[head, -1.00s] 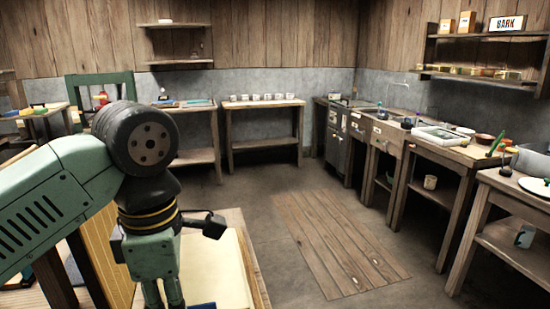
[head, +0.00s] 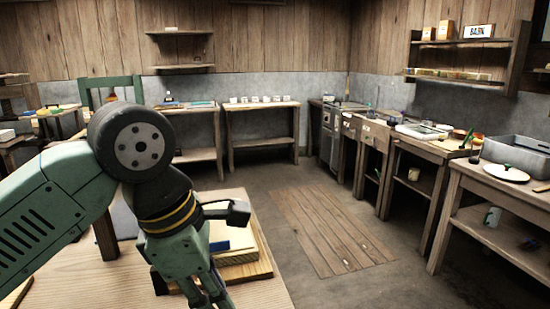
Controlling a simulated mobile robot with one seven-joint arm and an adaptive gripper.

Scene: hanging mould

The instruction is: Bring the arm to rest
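My arm reaches in from the left edge of the head view, bent at a dark round joint. My gripper (head: 207,297) points down and slightly right at the bottom of the view, over or in front of a wooden table (head: 75,285). Its fingertips run to the bottom edge, so I cannot see whether they are apart or hold anything. A stack of boards (head: 245,272) lies on the table just right of my gripper, with a small blue item (head: 219,246) on top, partly hidden by my wrist.
A counter with a sink and tray (head: 422,131) runs along the right wall. A nearer right table (head: 510,196) holds a grey bin (head: 520,153) and white lid (head: 506,173). A back table (head: 262,106) bears several white cups. The floor around the plank mat (head: 330,230) is clear.

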